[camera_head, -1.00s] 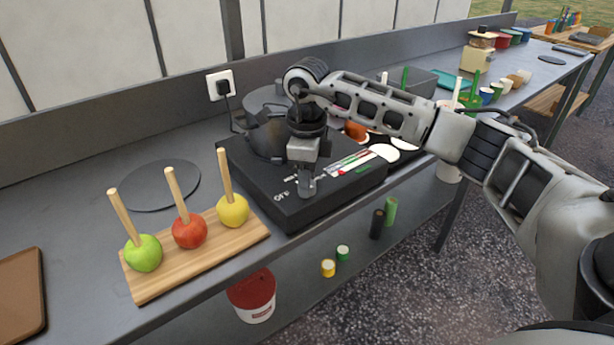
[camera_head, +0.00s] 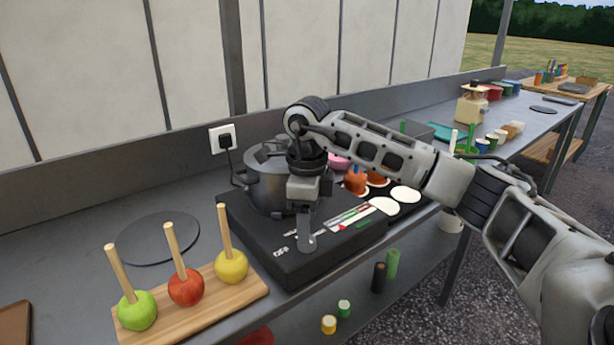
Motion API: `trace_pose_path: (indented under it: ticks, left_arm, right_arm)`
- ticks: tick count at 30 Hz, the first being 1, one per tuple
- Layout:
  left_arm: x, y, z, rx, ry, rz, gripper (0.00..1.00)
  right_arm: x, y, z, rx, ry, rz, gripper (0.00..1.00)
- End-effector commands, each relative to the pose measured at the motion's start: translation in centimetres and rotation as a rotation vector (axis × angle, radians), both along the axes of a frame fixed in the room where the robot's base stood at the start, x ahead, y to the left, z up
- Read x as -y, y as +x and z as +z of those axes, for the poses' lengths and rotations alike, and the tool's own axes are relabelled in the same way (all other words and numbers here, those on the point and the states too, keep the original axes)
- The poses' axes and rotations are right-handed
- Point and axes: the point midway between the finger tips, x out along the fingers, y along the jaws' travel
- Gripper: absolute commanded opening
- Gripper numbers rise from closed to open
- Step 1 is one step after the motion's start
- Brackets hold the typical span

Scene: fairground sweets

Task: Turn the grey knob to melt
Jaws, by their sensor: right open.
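The black cooker (camera_head: 262,235) stands on the grey counter, with a dark pot (camera_head: 262,180) on its left part. White lettering that seems to read "OFF" and a coloured strip (camera_head: 350,215) lie along its front top. My right gripper (camera_head: 307,243) points down over the cooker's front, between the lettering and the strip. It is open, one finger hiding the other from this side. The grey knob cannot be made out; it is likely hidden behind the gripper. I cannot tell whether the fingers touch it. My left gripper is out of view.
A wooden board (camera_head: 205,308) with three apples on sticks lies left of the cooker. A dark round mat (camera_head: 158,238) is behind it. White discs (camera_head: 404,194), some with toffee-brown apples, lie right of the gripper. A plugged socket (camera_head: 222,138) is on the back wall.

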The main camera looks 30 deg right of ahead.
Motion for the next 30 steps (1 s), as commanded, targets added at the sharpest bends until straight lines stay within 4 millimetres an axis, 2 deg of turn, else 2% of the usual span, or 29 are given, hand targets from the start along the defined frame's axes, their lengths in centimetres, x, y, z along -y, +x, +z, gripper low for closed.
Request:
trace_pose_path:
  ticks: [5, 10, 15, 20, 30]
  left_arm:
    - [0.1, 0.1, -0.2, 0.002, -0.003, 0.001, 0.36]
    - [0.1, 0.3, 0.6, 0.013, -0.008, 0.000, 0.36]
    - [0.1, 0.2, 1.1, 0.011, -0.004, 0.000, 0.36]
    - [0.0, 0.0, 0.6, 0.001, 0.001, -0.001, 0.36]
    - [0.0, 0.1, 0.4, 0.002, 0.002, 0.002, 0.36]
  right_arm:
    - [-0.1, 0.1, 4.6, 0.007, 0.002, 0.001, 0.55]
    - [0.0, 0.1, 8.8, 0.006, 0.000, -0.001, 0.55]
    - [0.0, 0.0, 11.6, 0.004, -0.002, -0.001, 0.55]
    - [0.0, 0.0, 12.6, 0.002, -0.001, -0.002, 0.55]
    - [0.0, 0.0, 12.6, 0.001, -0.001, -0.001, 0.55]
